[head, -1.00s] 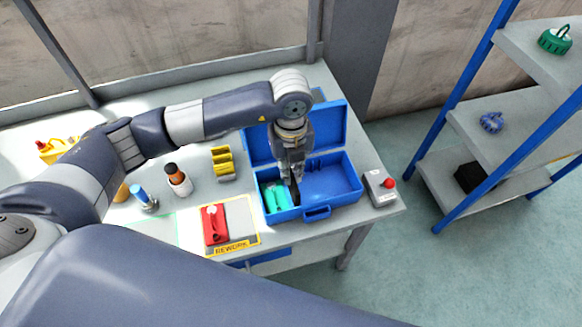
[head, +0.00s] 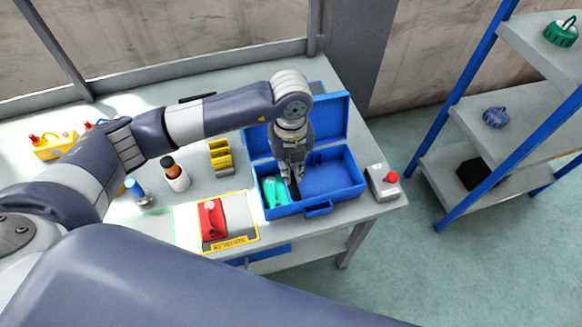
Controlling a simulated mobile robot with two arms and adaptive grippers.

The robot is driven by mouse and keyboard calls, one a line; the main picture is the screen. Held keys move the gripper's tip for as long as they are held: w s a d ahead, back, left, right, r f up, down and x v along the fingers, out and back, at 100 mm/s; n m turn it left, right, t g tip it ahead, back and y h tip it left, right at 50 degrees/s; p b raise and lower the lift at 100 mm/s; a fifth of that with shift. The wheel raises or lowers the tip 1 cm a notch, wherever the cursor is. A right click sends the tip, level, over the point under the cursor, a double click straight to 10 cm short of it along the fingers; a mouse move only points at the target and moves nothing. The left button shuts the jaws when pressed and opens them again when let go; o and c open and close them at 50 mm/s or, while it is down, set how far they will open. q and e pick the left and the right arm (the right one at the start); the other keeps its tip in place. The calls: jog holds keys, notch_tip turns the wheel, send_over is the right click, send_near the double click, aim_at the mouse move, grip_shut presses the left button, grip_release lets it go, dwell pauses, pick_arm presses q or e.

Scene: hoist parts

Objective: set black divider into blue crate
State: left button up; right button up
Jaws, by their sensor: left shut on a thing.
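The blue crate (head: 335,184) stands on the workbench with its lid (head: 332,120) open at the back. A green part (head: 273,192) lies in its left end. My left gripper (head: 293,178) points down into the crate and is shut on the black divider (head: 295,189). The divider is a thin dark piece just right of the green part. Its lower edge is hidden, so I cannot tell whether it touches the crate floor. My right gripper is not in view.
A red part (head: 212,221) lies on the yellow-framed rework mat (head: 236,242). A yellow rack (head: 220,157), a bottle (head: 175,175) and a blue-capped item (head: 137,190) stand to the left. A box with a red button (head: 382,183) stands right of the crate. Shelves (head: 530,105) stand at the right.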

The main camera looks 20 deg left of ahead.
pick_arm(q)
jog(key=shift+f, duration=0.2)
jog(key=o, duration=1.2)
notch_tip(320, 180, up, 9)
jog(key=p, duration=0.5)
dwell(0.4)
dwell(0.5)
